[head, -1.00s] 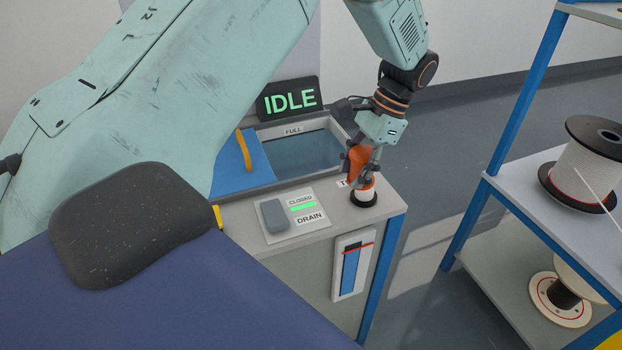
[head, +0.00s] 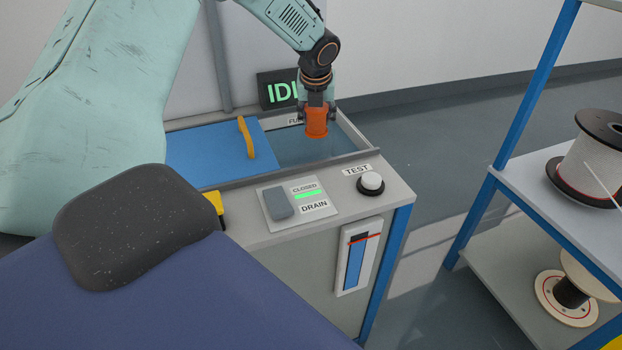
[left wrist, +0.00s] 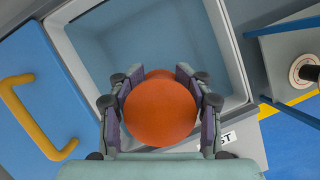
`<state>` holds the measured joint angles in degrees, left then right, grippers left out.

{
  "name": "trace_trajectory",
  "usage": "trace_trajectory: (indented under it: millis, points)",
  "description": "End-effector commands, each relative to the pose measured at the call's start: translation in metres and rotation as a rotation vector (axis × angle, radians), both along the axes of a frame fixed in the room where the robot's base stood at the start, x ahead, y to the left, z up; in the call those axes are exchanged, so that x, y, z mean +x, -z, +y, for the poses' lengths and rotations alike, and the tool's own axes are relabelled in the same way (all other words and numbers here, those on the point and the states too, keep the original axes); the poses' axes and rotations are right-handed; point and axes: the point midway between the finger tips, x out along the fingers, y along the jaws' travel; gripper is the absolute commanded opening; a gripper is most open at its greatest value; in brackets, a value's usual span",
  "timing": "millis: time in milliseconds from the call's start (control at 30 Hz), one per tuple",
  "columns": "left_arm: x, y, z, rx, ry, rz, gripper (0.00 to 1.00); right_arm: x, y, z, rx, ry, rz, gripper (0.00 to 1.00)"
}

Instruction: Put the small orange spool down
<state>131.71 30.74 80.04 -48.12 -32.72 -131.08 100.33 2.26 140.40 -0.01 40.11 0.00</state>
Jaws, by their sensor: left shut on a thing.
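The small orange spool (head: 316,122) is held by my left gripper (head: 317,112) above the open part of the water tank (head: 345,132). In the left wrist view the spool (left wrist: 160,108) shows as a round orange face between the two fingers of my left gripper (left wrist: 160,103), which press on its sides. The tank's water (left wrist: 140,45) lies behind it there. I cannot tell exactly how high the spool is above the water. My right gripper is in neither view.
A blue lid (head: 205,152) with a yellow handle (head: 246,138) covers the tank's left part. On the front ledge are a drain switch panel (head: 297,199) and a white-topped TEST button (head: 371,183). A sign (head: 280,92) stands behind. A shelf (head: 525,190) with large spools stands right.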

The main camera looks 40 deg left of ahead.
Motion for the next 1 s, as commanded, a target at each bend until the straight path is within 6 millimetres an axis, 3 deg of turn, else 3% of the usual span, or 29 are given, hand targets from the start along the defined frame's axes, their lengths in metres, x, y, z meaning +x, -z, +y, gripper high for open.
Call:
trace_trajectory:
  millis: [33,400,733,1000]
  points:
    - [0.001,0.023,0.002,-0.001,0.036,0.001,0.00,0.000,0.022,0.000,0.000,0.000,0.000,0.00]
    - [0.004,0.093,0.003,0.001,0.137,0.005,0.00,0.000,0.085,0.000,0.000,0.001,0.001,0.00]
    - [0.005,0.114,0.003,0.002,0.149,0.004,0.00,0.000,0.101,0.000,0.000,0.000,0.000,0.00]
    - [0.004,0.155,0.003,0.002,0.149,0.005,0.00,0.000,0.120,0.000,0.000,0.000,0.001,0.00]
